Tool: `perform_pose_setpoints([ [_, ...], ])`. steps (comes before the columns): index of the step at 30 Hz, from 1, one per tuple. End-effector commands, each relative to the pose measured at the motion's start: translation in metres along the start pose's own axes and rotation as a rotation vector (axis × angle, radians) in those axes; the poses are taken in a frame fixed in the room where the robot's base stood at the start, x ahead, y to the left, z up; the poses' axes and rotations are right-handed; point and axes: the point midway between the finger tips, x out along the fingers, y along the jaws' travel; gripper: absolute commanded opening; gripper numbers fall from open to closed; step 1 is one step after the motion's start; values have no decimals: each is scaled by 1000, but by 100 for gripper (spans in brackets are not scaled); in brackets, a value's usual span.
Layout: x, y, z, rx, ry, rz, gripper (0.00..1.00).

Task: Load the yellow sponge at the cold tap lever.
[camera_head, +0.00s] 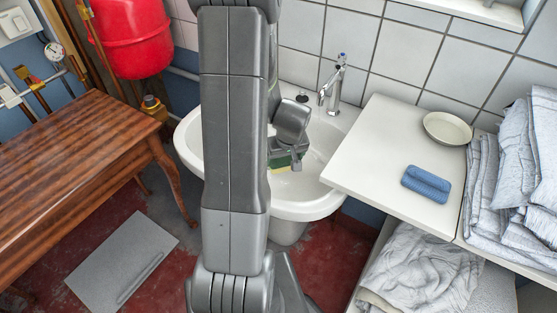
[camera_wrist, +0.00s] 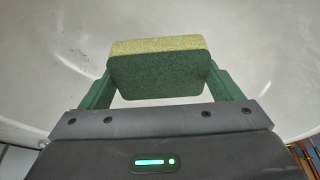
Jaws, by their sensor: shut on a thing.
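The yellow sponge (camera_wrist: 158,68) has a yellow layer and a dark green layer. In the wrist view it sits between the two green fingers of my gripper (camera_wrist: 162,82), which is shut on it by its ends. In the head view the sponge (camera_head: 281,168) and my gripper (camera_head: 286,154) are low over the basin, partly hidden by my arm. The chrome tap (camera_head: 332,88) stands at the basin's back right, with a small blue-marked lever (camera_head: 342,58) on top. My gripper is in front of and below the tap, apart from it.
The white basin (camera_head: 325,200) surrounds my gripper. A white counter (camera_head: 375,140) to the right holds a blue cloth or sponge (camera_head: 426,184), a shallow dish (camera_head: 447,128) and folded linen (camera_head: 505,180). A wooden table (camera_head: 75,165) and red tank (camera_head: 132,38) are left.

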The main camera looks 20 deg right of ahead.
Motion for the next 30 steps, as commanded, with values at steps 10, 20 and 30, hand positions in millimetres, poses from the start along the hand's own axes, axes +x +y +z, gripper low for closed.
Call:
perform_pose_setpoints([
  [10,12,31,-14,2,-1,0,67],
  [20,25,59,-27,1,0,0,67],
  [30,33,82,-39,-1,0,0,67],
])
